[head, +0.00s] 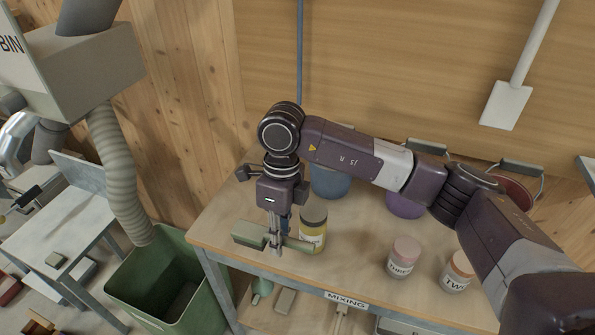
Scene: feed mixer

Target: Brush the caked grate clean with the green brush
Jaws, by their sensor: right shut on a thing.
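My right gripper (274,232) reaches down over the front left part of the mixing bench. It is shut on the green brush (248,234), whose green parts show on both sides of the fingers. The brush is held roughly level; I cannot tell whether it touches the bench top. The fingers hide the middle of the brush. I cannot make out the caked grate in this view. I do not see my left gripper.
A green bin (170,285) stands left of the bench. A grey hose (118,180) hangs above it.

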